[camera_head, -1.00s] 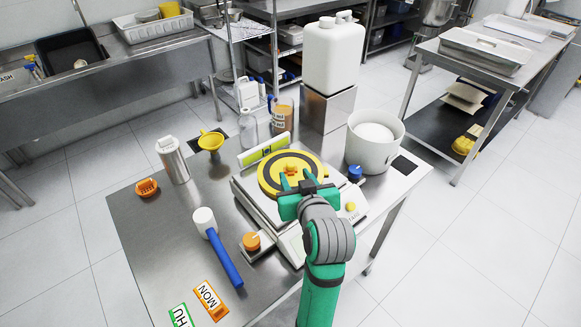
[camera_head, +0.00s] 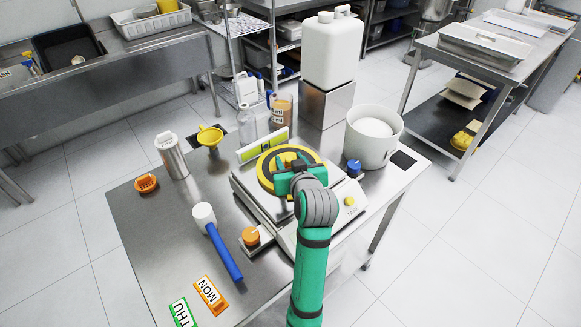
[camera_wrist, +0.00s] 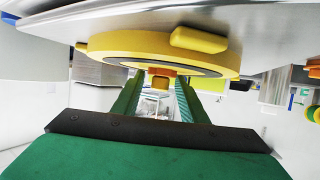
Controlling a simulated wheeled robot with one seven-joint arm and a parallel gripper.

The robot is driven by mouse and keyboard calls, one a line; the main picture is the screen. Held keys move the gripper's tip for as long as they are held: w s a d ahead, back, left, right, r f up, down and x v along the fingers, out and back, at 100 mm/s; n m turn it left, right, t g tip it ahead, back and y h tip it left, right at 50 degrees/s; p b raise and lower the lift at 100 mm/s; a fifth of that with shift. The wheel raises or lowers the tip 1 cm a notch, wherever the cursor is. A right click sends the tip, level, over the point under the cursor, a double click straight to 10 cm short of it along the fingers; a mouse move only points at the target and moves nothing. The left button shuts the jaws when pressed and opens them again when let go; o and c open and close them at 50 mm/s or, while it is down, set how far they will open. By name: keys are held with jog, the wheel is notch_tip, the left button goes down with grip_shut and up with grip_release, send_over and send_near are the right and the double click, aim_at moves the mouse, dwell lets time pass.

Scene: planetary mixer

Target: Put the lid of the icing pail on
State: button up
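A round yellow lid with a black ring (camera_head: 265,176) lies flat on the weighing scale (camera_head: 283,237). It also shows in the wrist view (camera_wrist: 120,42), with its small orange knob (camera_wrist: 160,82) between my fingers. My gripper (camera_head: 290,160) is at the middle of the lid, its green fingers on either side of the knob. In the wrist view the fingers (camera_wrist: 158,95) are apart, with clear gaps beside the knob. The white pail (camera_head: 360,149) stands open to the right of the scale, with white icing (camera_head: 374,128) inside.
A blue-knobbed item (camera_head: 354,168) stands between scale and pail. A green level-like bar (camera_head: 262,144) stands behind the lid. A white jug (camera_head: 331,50) sits on a metal block (camera_head: 325,104) at the back. A blue-handled mallet (camera_head: 224,256) lies left of the scale.

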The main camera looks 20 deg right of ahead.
grip_shut()
jog(key=shift+r, duration=0.1)
